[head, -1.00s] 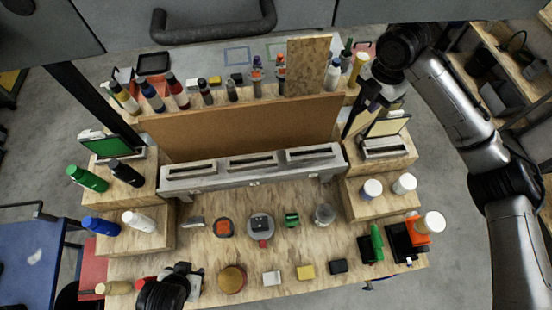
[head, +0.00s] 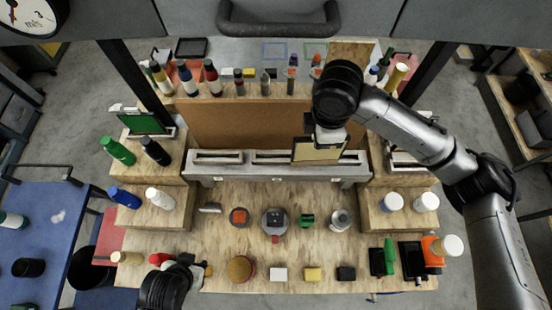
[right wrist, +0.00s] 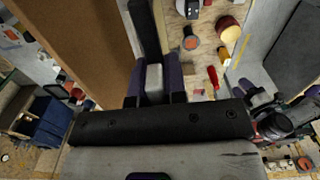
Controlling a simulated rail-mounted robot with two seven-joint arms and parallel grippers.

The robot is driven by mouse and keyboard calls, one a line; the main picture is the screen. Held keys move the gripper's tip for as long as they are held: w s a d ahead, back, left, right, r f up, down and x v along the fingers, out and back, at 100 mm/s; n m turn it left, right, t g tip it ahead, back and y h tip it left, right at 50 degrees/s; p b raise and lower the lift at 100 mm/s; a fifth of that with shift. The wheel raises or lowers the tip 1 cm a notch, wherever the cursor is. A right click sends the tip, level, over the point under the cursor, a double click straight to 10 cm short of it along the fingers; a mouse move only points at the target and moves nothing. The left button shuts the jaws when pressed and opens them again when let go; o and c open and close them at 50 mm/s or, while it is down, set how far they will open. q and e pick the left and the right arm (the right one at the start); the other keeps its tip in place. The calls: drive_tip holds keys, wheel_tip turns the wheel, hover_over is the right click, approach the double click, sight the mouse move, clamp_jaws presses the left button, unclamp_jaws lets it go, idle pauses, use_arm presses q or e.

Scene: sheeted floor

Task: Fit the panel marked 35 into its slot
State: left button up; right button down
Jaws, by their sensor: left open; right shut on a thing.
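The left slot (head: 218,158) and middle slot (head: 272,158) look empty. In the right wrist view the fingers (right wrist: 156,85) pinch a light grey piece above a black bar. My left gripper (head: 198,272) is open and low at the bench's front left.
A green panel (head: 143,123) stands in a holder on the left riser. A corkboard (head: 245,125) stands behind the rail, with several bottles on a shelf beyond. More bottles stand on both side risers.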

drive_tip(key=shift+a+m, duration=0.1)
drive_tip(key=shift+m, duration=0.2)
drive_tip(key=w+a+f+p, duration=0.4)
drive_tip(key=w+a+f, duration=0.2)
drive_tip(key=a+f, duration=0.3)
wheel_tip(320, 180, down, 2)
drive_tip(key=shift+a, duration=0.4)
drive_tip(key=shift+f, duration=0.15)
drive_tip(key=c, duration=1.2)
unclamp_jaws()
drive_tip(key=shift+o, duration=0.2)
